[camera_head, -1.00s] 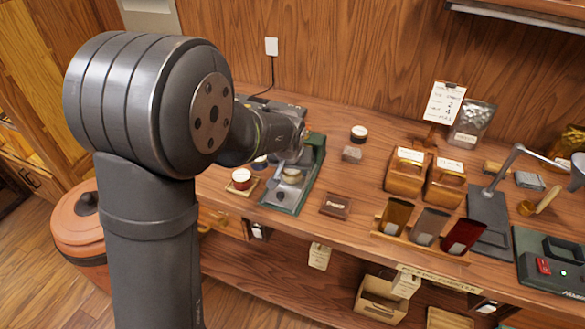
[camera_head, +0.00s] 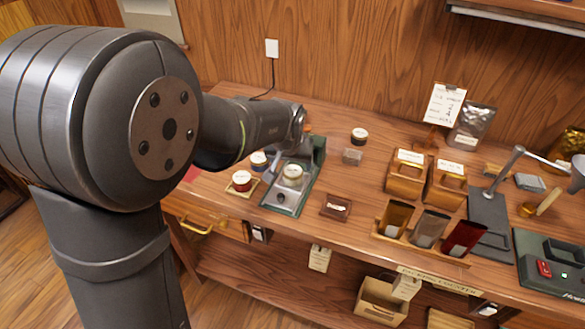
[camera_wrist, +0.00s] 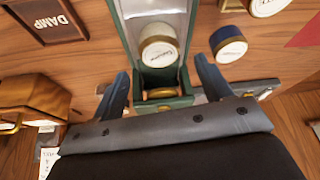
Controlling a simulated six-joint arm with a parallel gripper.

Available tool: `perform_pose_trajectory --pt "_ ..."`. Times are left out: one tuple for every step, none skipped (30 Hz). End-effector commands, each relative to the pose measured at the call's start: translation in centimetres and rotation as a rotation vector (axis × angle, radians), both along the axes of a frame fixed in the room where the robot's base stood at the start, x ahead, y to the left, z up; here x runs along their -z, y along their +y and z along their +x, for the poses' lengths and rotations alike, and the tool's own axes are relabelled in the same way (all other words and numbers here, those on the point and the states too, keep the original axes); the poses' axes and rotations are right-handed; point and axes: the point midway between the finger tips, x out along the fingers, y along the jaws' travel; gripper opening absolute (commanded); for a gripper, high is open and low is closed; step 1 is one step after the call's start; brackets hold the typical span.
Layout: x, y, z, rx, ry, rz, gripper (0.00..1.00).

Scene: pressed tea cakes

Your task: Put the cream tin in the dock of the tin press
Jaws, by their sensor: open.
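The cream tin (camera_head: 292,173) stands upright on the grey bed of the green tin press (camera_head: 314,152). In the wrist view the cream tin (camera_wrist: 160,48) shows its pale labelled lid, close to the press's green head (camera_wrist: 182,101). I cannot tell whether it is fully seated in the dock. My gripper (camera_wrist: 160,71) is open and empty, its fingers apart on either side of the press head, and the tin lies beyond the fingertips. In the head view my arm hides most of the gripper.
A dark tin (camera_head: 359,135) and a small block (camera_head: 352,156) are behind right. A "DAMP" plaque (camera_head: 336,207) lies to the right. Wooden boxes (camera_head: 406,176) stand farther right.

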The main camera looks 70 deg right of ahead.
Motion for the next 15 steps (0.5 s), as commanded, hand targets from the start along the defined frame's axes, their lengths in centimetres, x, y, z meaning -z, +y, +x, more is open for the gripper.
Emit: perform_pose_trajectory --pt "-1.1 0.3 -0.1 0.0 0.0 -0.005 0.71" --pt "-1.7 0.6 -0.1 0.0 0.0 -0.004 0.71" --pt "-2.3 0.8 -0.2 0.0 0.0 -0.004 0.71" --pt "-2.8 1.0 -0.2 0.0 0.0 -0.004 0.71" --pt "-3.2 1.2 -0.3 0.0 0.0 -0.003 0.71" --pt "-3.8 1.5 -0.3 0.0 0.0 -0.003 0.71" --pt "-4.2 1.6 -0.4 0.0 0.0 -0.003 0.71" --pt "-4.5 1.8 -0.4 0.0 0.001 -0.002 0.71" --pt "-4.8 1.9 -0.4 0.0 0.001 -0.002 0.71" --pt "-5.1 2.0 -0.4 0.0 0.001 -0.002 0.71" --pt "-5.3 2.1 -0.5 0.0 0.001 -0.002 0.71" --pt "-5.5 2.2 -0.5 0.0 0.001 -0.001 0.71" --pt "-5.6 2.3 -0.5 0.0 0.0 0.0 0.71" --pt "-5.6 2.3 -0.5 0.0 0.0 0.0 0.71" --pt "-5.7 2.3 -0.5 0.0 0.0 0.001 0.71"
